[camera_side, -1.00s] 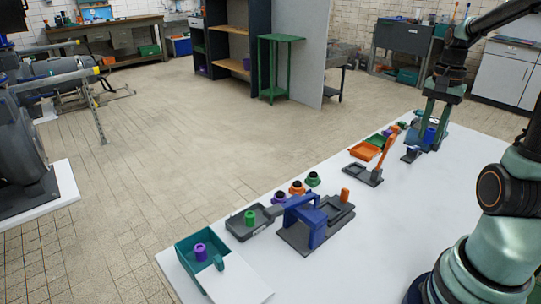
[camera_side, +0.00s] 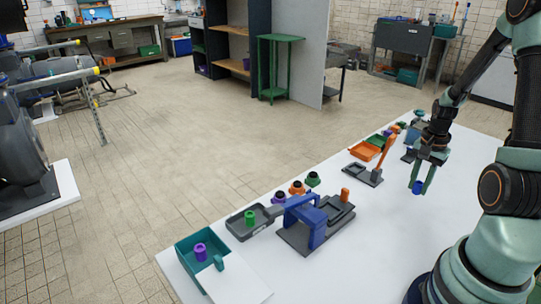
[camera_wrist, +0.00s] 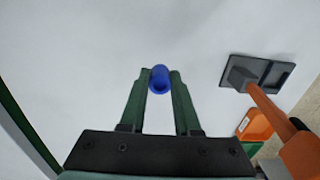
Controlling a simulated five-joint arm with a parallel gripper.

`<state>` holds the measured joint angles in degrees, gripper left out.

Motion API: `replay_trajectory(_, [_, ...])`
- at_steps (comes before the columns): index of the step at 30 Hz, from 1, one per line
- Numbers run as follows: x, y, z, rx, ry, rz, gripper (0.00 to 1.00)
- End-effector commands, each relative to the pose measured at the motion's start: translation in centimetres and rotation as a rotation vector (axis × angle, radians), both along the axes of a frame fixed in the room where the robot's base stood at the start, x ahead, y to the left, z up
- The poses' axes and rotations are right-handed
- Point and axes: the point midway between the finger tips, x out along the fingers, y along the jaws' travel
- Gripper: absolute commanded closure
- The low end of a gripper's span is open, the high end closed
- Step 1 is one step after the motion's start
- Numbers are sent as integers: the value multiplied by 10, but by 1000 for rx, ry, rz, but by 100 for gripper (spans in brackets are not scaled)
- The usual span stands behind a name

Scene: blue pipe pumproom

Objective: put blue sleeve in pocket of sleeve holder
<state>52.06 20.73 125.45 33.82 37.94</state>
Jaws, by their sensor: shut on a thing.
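My gripper (camera_side: 418,188) is shut on the blue sleeve (camera_side: 417,187) and holds it above the white table, to the right of the orange-handled grey fixture. In the wrist view, the blue sleeve (camera_wrist: 159,78) sits between the two green fingertips (camera_wrist: 158,76), its open round end showing. Clear table surrounds it there. I cannot tell for sure which piece is the sleeve holder. One grey fixture (camera_side: 357,172) has an orange handle and a recess, also seen in the wrist view (camera_wrist: 280,75). Another grey base (camera_side: 296,238) carries a blue arch.
A teal bin (camera_side: 190,268) holds a purple sleeve (camera_side: 200,250). A grey tray (camera_side: 236,231) holds a green sleeve (camera_side: 250,217). Purple, orange and green flanged pieces stand along the far edge, near an orange tray (camera_side: 364,151). The table's front right is clear.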

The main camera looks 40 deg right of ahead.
Motion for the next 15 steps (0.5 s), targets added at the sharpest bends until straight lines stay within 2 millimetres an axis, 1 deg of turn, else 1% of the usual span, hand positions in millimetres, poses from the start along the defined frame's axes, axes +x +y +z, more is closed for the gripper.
replay_trajectory(2, [0,0,-5,2,2,0,100])
replay_trajectory(9, [0,0,-34,3,2,0,100])
replay_trajectory(12, [0,0,-39,0,0,0,100])
replay_trajectory(15, [0,0,-40,-1,-1,0,100])
